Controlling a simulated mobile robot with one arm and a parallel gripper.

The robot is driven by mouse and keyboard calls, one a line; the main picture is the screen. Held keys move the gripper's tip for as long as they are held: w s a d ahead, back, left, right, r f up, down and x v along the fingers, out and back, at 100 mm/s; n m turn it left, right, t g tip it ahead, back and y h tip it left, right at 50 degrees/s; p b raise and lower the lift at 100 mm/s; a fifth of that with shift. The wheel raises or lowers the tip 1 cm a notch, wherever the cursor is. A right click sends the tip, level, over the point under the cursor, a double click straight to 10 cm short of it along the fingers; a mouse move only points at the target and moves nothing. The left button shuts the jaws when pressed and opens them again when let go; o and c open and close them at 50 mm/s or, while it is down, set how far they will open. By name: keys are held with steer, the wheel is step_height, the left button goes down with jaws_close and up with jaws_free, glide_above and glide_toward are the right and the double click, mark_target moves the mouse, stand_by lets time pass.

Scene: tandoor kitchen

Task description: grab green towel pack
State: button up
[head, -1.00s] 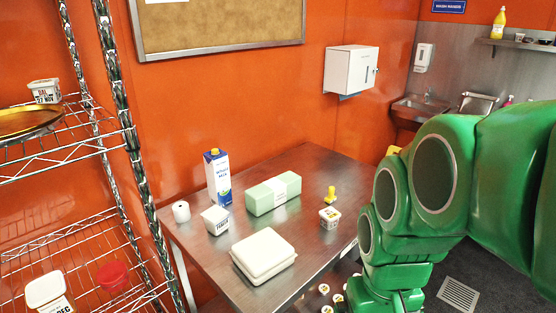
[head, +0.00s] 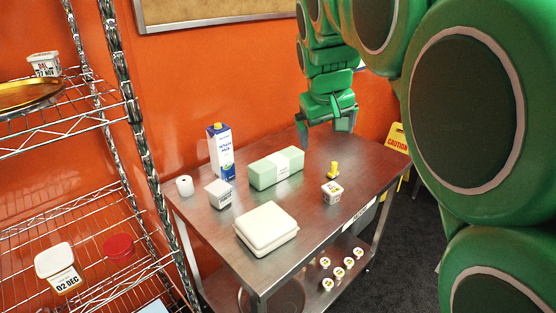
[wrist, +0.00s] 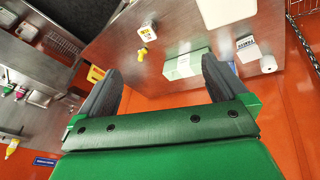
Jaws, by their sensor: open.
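The green towel pack (head: 264,174) is a pale green box with a white band, lying flat on the metal table (head: 318,214). In the wrist view the towel pack (wrist: 186,63) shows beyond the fingertips, near the right finger and partly behind its tip. My gripper (head: 325,138) is open and empty above the back right part of the table, to the right of the pack and higher than it. Its two dark fingers also show in the wrist view (wrist: 161,74), well apart.
On the table, a milk carton (head: 221,153), a white roll (head: 184,186) and a small tub (head: 218,194) stand left of the pack. A white clamshell box (head: 266,228) lies in front. A yellow item (head: 333,171) and another tub (head: 332,192) stand to the right. A wire rack (head: 60,140) is at left.

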steer(key=w+f+m+h, duration=0.4)
steer(key=w, duration=0.7)
steer(key=w+f+m+h, duration=0.3)
steer(key=w+f+m, duration=0.1)
steer(key=w, duration=0.6)
steer(key=w+a+f+m+t, duration=0.1)
steer(key=w+a+f, duration=0.3)
steer(key=a, duration=0.1)
steer(key=w+a+f+m+t+h, duration=0.1)
steer(key=w+a+f+m+t, duration=0.1)
steer(key=w+a+f, duration=0.2)
steer(key=w+a+f+m+t, duration=0.1)
steer(key=w+a+f+m, duration=0.1)
steer(key=w+a+f, duration=0.2)
steer(key=shift+w+a+f+t+h, duration=0.15)
steer(key=shift+a+f, duration=0.3)
steer(key=shift+a, duration=0.25)
steer(key=shift+s+a+f+t+h, duration=0.15)
steer(key=shift+a+f, duration=0.25)
steer(key=shift+a, duration=0.25)
steer(key=shift+w+a+f, duration=0.1)
steer(key=shift+w+f, duration=0.05)
steer(key=shift+f, duration=0.35)
glide_toward(276, 158)
steer(key=shift+x, duration=1.95)
steer(key=x, duration=0.5)
steer(key=shift+c, duration=0.5)
